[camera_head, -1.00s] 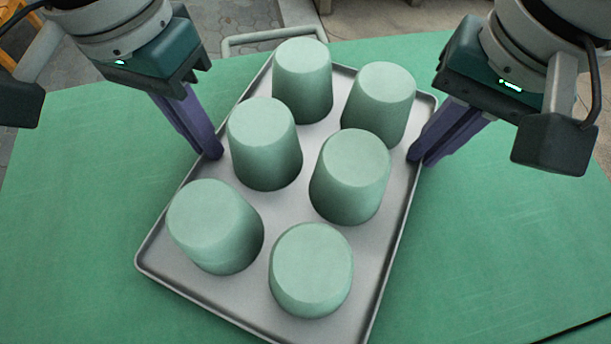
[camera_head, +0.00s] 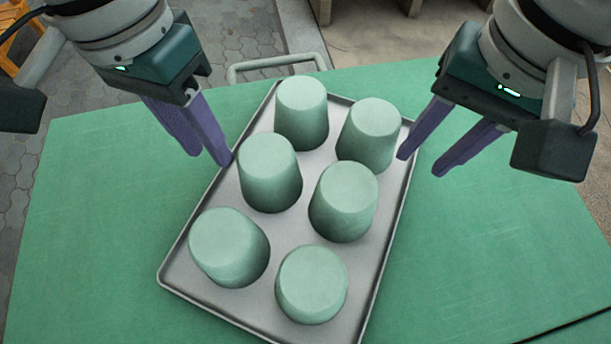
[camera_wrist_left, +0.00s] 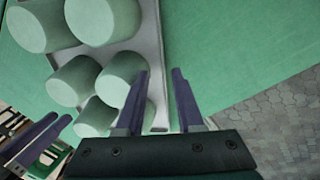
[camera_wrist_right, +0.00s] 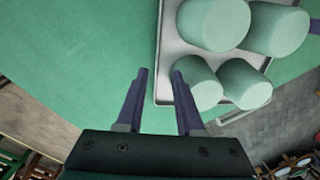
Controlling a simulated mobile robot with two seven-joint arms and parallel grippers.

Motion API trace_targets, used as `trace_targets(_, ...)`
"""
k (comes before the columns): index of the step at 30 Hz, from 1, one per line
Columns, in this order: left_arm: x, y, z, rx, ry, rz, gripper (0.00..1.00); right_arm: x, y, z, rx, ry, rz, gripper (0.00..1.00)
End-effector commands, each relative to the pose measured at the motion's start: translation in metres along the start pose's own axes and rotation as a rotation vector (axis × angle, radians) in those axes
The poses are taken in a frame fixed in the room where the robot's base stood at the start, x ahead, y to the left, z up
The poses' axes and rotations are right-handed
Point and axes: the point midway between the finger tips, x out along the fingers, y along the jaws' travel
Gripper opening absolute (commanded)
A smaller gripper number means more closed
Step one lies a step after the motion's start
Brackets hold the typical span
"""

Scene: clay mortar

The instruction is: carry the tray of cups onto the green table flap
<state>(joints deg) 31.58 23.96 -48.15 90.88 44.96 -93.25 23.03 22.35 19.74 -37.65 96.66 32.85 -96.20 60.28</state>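A grey metal tray (camera_head: 378,270) lies flat and slanted on the green table surface (camera_head: 480,240). Several pale green cups (camera_head: 343,203) stand upside down on it. My left gripper (camera_head: 210,158) is open and empty at the tray's left long edge; its tips are close to the rim. My right gripper (camera_head: 420,165) is open and empty at the right long edge near the far corner. In the left wrist view the tray rim (camera_wrist_left: 159,50) runs between the open fingers; in the right wrist view the rim (camera_wrist_right: 159,60) does too. Exact finger height above the rim is unclear.
A grey bar handle (camera_head: 275,62) sticks out beyond the table's far edge. A dark line (camera_head: 575,328) crosses the surface at the lower right. Green surface is clear on both sides of the tray. Paving lies beyond the table.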

Motion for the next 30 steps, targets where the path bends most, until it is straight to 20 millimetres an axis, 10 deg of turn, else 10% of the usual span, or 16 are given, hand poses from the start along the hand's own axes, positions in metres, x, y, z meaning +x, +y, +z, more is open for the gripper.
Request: trace_targets(30,-0.214,0.025,0.000,0.000,-0.001,-0.001,0.36,-0.214,-0.025,0.000,0.000,0.000,0.001,0.36)
